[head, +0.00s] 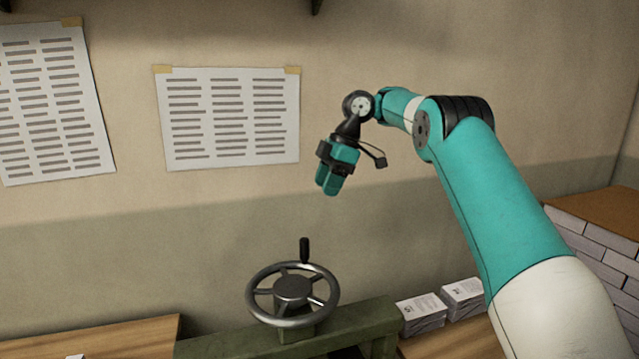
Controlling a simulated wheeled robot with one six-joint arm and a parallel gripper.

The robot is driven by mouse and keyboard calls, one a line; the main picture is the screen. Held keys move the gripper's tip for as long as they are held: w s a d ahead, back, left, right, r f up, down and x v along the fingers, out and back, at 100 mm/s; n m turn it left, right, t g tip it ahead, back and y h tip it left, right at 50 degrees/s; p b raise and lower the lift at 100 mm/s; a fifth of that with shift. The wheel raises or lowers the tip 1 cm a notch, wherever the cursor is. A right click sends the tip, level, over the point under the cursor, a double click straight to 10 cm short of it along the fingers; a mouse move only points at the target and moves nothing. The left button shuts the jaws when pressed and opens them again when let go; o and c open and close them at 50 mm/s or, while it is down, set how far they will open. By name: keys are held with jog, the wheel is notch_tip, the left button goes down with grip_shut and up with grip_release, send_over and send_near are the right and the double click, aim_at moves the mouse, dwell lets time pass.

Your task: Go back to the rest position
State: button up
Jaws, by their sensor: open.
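My gripper (327,187) is in the air near the middle of the head view, pointing down. It is open, and I see nothing between its teal fingers. It hangs above and a little to the right of a metal handwheel (259,315) with a dark upright handle, and is clear of it. My arm reaches in from the lower right, bends at the elbow and comes down to the gripper.
The handwheel sits on a green frame (345,331). Stacks of printed paper (421,312) lie right of it on a wooden surface. A wooden top (120,338) is at lower left. A brick block (600,245) stands at right. Printed sheets (232,118) are taped to the wall.

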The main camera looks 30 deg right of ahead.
dwell(0.4)
jog(key=s+a+f+m+y+b, duration=0.1)
jog(key=s+a+f+m+b, duration=0.15)
jog(key=s+a+b, duration=0.6)
jog(key=s+a+f+m+b, duration=0.25)
jog(key=s+a, duration=0.25)
jog(key=a, duration=0.6)
jog(key=s+a+f+m+b, duration=0.1)
jog(key=s+f+b, duration=0.3)
jog(key=s+f, duration=0.4)
jog(key=s+f+m+g+h+b, duration=0.1)
jog(key=s+f+b, duration=0.3)
jog(key=s+f, duration=0.5)
jog(key=s+m, duration=0.1)
jog(key=s, duration=0.5)
jog(key=shift+s+a+m, duration=0.25)
jog(key=shift+a+m, duration=0.05)
jog(key=shift+a, duration=0.1)
